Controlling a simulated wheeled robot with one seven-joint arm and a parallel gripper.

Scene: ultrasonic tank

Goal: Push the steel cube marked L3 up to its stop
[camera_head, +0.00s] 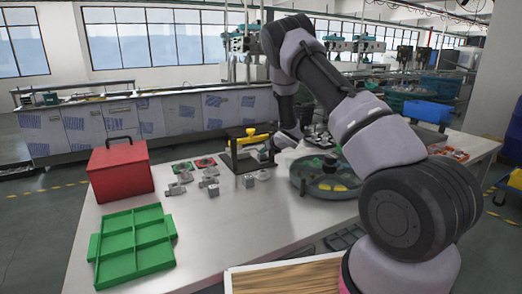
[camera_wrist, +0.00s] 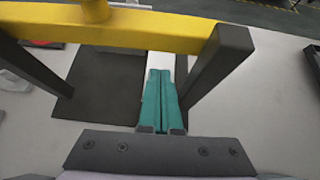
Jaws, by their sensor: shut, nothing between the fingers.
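In the wrist view the fingers point at the space under a yellow bar (camera_wrist: 130,27), close to the right black post (camera_wrist: 218,62). A pale strip (camera_wrist: 160,60) lies just beyond the fingertips; I cannot tell what it is. No stop is clearly identifiable.
The yellow-topped frame (camera_head: 250,137) stands on a dark plate (camera_wrist: 100,85) close around my gripper. A red box (camera_head: 120,172) and green tray (camera_head: 133,243) are left. A round green basin (camera_head: 325,183) is right.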

